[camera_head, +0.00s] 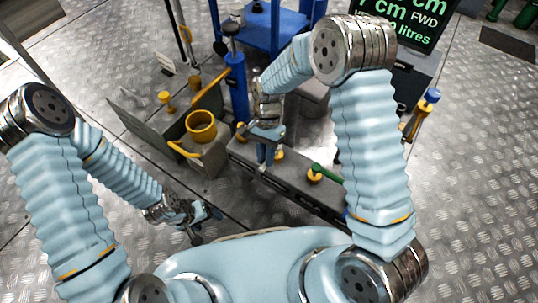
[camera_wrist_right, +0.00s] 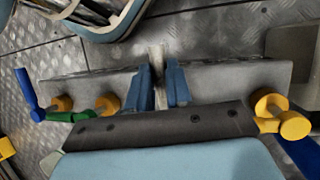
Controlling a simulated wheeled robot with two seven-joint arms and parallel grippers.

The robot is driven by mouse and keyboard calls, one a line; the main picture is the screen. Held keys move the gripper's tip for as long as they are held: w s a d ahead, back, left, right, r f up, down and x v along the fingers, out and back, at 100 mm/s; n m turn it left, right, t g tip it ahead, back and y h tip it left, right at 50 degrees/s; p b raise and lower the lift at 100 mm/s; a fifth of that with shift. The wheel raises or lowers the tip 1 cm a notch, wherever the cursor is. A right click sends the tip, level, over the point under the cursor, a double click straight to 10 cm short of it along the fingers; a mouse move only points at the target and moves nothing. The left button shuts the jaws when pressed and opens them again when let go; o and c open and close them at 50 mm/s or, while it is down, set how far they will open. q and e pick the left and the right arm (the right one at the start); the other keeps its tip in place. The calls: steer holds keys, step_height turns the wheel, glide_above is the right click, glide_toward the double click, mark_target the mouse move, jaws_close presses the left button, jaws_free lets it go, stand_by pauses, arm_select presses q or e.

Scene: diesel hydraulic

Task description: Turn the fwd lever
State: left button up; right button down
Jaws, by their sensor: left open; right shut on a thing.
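My right gripper (camera_wrist_right: 160,88) is shut on a pale upright lever (camera_wrist_right: 156,57) that rises between its two blue fingers. No label shows on this lever, so I cannot tell from the views whether it is the fwd lever. In the head view my right gripper (camera_head: 268,150) is over the grey console (camera_head: 237,151), and its fingers mostly hide the held lever. My left gripper (camera_head: 203,216) is open and empty, low over the floor, apart from the console.
A green lever (camera_head: 327,173) on a yellow base stands right of my right gripper. A yellow ring-shaped part (camera_head: 201,127) and a blue post (camera_head: 236,85) stand to its left. A black sign (camera_head: 420,22) reads "FWD" and "litres". Patterned metal floor (camera_head: 480,190) is clear at right.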

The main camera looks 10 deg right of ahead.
steer(key=shift+w+a+m, duration=0.2)
steer(key=shift+m, duration=0.2)
steer(key=c, duration=1)
jaws_free()
steer(key=shift+c, duration=0.2)
steer(key=shift+r, duration=0.1)
steer(key=p+v, duration=0.2)
steer(key=v, duration=1.1)
steer(key=shift+d+r, duration=0.3)
